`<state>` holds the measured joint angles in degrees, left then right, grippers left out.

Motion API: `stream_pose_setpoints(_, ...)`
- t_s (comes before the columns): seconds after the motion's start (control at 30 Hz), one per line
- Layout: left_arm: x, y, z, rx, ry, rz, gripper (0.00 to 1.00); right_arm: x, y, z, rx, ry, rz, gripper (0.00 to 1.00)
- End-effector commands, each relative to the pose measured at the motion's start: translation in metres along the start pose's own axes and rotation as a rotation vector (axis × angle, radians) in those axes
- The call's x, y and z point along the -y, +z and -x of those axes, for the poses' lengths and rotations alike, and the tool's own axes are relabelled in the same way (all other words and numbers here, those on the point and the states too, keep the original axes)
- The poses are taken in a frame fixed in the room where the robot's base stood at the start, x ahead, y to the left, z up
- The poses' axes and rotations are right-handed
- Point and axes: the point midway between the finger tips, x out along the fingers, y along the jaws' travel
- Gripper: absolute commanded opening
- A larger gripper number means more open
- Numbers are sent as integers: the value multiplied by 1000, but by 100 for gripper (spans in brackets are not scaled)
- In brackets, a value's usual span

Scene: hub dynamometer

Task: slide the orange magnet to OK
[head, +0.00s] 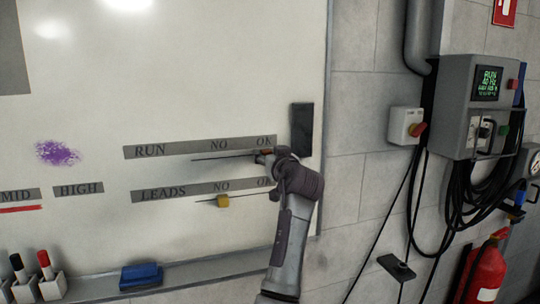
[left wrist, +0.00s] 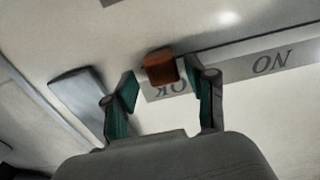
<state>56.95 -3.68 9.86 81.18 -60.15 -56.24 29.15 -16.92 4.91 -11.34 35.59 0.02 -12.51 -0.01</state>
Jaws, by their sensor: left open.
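The orange magnet (left wrist: 161,68) shows in the left wrist view on the whiteboard, at the end of a thin dark line and beside the upside-down OK label (left wrist: 170,88). My left gripper (left wrist: 165,85) is open, with one green-padded finger on each side of the magnet and small gaps visible. In the head view my left gripper (head: 264,157) is at the OK end of the RUN strip (head: 185,147) and mostly hides the magnet. The NO label (head: 219,144) is left of OK. My right gripper is not in view.
A yellow magnet (head: 222,201) sits under NO on the LEADS strip (head: 165,193). A dark block (head: 302,130) is on the board's right edge. A tray (head: 190,276) below holds a blue eraser (head: 141,275) and markers. Cables and a control box (head: 480,105) are at right.

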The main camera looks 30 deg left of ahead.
Motion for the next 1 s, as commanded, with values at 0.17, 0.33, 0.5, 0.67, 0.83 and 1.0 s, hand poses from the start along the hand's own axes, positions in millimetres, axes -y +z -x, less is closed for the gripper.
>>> stream_pose_setpoints(0.17,-2,1,30,0,4,2,56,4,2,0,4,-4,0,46)
stream_pose_setpoints(0.33,-3,1,67,2,6,2,56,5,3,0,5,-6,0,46)
stream_pose_setpoints(0.5,-3,1,98,2,6,2,56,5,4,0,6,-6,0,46)
stream_pose_setpoints(0.67,-4,1,113,1,5,-1,56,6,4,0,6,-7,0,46)
stream_pose_setpoints(0.83,-3,0,117,0,4,0,56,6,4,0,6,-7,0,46)
stream_pose_setpoints(1.0,-3,0,117,0,4,-1,56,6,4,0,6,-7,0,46)
